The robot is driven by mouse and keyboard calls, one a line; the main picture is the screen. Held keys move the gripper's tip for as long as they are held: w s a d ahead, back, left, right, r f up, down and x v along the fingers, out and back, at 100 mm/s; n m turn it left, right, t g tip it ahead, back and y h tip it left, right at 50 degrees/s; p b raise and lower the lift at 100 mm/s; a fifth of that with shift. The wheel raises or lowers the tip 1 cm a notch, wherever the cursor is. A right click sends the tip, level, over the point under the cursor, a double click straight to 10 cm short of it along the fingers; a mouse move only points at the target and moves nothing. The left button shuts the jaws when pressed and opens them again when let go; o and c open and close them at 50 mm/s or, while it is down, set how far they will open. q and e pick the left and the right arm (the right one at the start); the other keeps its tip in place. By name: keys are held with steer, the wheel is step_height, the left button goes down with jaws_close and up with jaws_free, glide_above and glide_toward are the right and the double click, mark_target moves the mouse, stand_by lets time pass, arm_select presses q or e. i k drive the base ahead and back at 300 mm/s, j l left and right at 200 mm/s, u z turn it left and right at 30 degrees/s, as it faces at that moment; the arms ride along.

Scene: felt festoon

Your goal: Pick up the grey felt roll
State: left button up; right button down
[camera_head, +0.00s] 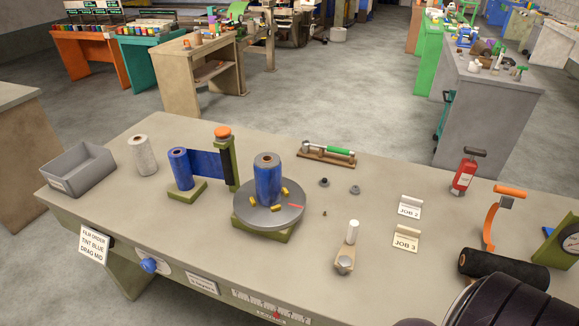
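A dark grey, almost black roll (503,270) lies on its side at the right front of the bench (215,255); it looks soft and fuzzy like felt. Part of it is close behind a dark rounded piece of my own arm at the bottom right. A pale, speckled grey-white roll (142,156) stands upright at the left, beside the grey bin. I cannot tell for sure which of the two is called the grey felt roll. Neither of my grippers' fingers shows in this view.
Blue film runs from a blue roll (180,169) to a green post (228,160); another blue roll (267,179) stands on a round turntable (288,216). A grey bin (78,170), a red extinguisher-like bottle (464,173), an orange curved tool (491,222) and job cards (406,238) also stand here.

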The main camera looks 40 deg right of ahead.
mark_target(267, 165)
steer(key=z, duration=0.95)
steer(key=k+l+u, duration=0.2)
steer(key=l+u, duration=0.2)
steer(key=k+l+u, duration=0.2)
steer(key=u, duration=0.2)
steer(key=k+l, duration=0.05)
steer(key=l, duration=0.05)
